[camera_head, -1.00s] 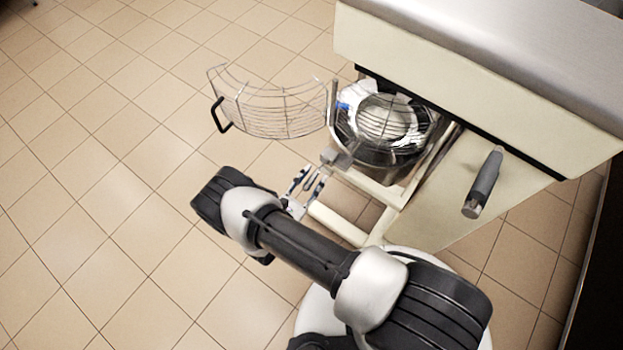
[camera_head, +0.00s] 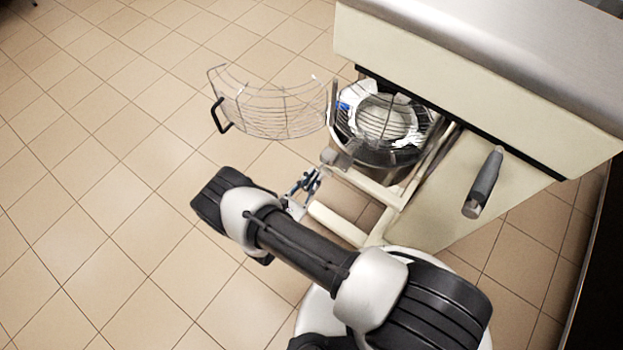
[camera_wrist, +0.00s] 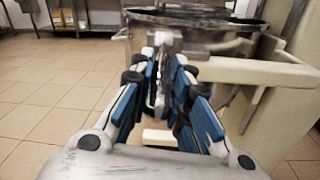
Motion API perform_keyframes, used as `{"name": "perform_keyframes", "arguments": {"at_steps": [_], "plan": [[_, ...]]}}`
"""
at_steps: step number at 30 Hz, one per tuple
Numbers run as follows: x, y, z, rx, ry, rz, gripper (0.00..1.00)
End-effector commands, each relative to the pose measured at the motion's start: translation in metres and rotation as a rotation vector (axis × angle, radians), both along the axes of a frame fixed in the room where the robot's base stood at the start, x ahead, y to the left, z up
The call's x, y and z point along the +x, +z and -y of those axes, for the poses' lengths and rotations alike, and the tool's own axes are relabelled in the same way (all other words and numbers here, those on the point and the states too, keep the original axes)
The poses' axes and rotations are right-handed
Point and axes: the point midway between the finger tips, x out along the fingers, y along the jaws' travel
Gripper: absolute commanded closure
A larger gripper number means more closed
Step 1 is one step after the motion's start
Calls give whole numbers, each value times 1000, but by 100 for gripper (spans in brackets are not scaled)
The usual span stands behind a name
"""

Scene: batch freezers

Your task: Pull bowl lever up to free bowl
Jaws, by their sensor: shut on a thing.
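The steel mixing bowl (camera_head: 375,153) sits in the cream arms of the machine, under a wire guard. A grey metal lever piece (camera_head: 336,158) is at the bowl's near left side; in the wrist view it shows as a pale block (camera_wrist: 165,38) in front of the bowl wall (camera_wrist: 195,35). My gripper (camera_head: 314,175) is beside it, low at the bowl's front left. In the wrist view my blue-padded fingers (camera_wrist: 163,68) are drawn together on the narrow part of the bowl lever, which they mostly hide.
The wire guard door (camera_head: 270,110) with a black handle stands swung open to the left. A grey handle (camera_head: 484,183) sticks out of the machine's cream side at the right. A cream support arm (camera_wrist: 255,72) runs close right of my fingers. The tiled floor at left is clear.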

Motion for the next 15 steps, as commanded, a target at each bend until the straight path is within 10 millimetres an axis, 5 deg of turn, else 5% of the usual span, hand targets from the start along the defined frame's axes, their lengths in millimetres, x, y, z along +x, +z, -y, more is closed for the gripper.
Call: {"name": "perform_keyframes", "arguments": {"at_steps": [15], "plan": [[-2,13,-1,62,-2,-81,100]]}}
